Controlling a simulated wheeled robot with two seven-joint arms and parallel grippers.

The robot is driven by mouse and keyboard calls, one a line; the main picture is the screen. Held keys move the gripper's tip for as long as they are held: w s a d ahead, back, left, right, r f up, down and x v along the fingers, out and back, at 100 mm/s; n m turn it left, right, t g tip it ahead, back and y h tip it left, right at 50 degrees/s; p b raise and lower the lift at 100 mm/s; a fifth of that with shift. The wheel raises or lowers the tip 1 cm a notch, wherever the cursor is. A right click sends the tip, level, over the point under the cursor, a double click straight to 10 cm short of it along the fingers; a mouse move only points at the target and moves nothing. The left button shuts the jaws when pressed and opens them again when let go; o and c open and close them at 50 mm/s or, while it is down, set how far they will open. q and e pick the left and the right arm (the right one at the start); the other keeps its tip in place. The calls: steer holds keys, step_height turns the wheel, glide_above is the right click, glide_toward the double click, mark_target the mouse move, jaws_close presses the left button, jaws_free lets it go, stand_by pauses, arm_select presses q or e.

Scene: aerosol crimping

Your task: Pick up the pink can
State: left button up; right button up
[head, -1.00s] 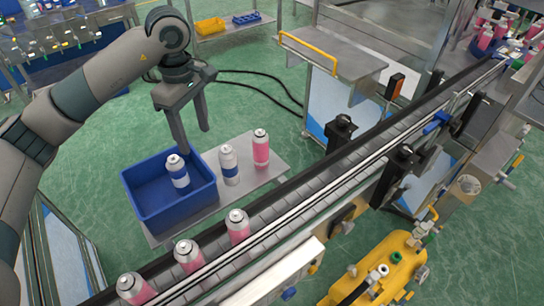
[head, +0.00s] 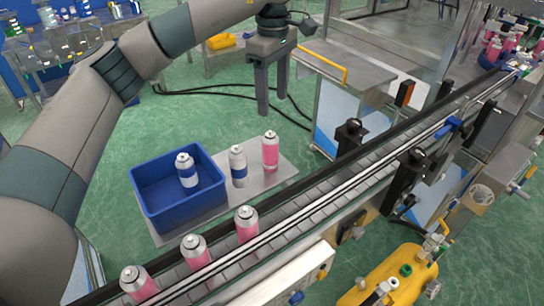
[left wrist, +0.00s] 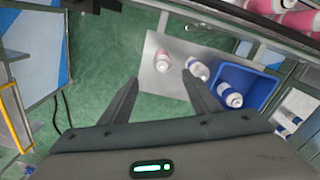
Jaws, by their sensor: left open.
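A pink can (head: 270,152) stands upright on a small metal table (head: 272,182), at the right of the blue-banded cans. It also shows in the left wrist view (left wrist: 162,62), between and beyond the fingers. My left gripper (head: 272,110) is open and empty, above and behind the pink can in the head view. It also shows in the left wrist view (left wrist: 158,85). Several more pink cans, such as one at the front (head: 246,224), stand on the conveyor. My right gripper is not in view.
A blue-banded white can (head: 238,166) stands close to the left of the pink can. A blue bin (head: 160,218) beside it holds another blue-banded can (head: 187,170). The conveyor (head: 330,180) runs diagonally along the front. A metal stand with a yellow handle (head: 322,62) is behind right.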

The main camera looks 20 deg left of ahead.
arm_select(q)
steer(key=p, duration=0.2)
glide_above(272, 133)
step_height(272, 133, down, 5)
steer(key=shift+r, duration=0.1)
step_height(272, 133, down, 7)
steer(key=p, duration=0.2)
steer(key=shift+r+p, duration=0.2)
steer(key=shift+p, duration=0.2)
steer(key=shift+f, duration=0.3)
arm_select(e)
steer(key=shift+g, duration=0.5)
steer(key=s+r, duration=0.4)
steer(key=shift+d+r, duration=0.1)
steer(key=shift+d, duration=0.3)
arm_select(q)
steer(key=f+p, duration=0.2)
steer(key=shift+s+a+f+p, duration=0.1)
steer(key=shift+a+f+p, duration=0.1)
steer(key=shift+a+p, duration=0.15)
step_height(272, 133, down, 2)
steer(key=shift+p, duration=0.45)
steer(key=shift+f, duration=0.4)
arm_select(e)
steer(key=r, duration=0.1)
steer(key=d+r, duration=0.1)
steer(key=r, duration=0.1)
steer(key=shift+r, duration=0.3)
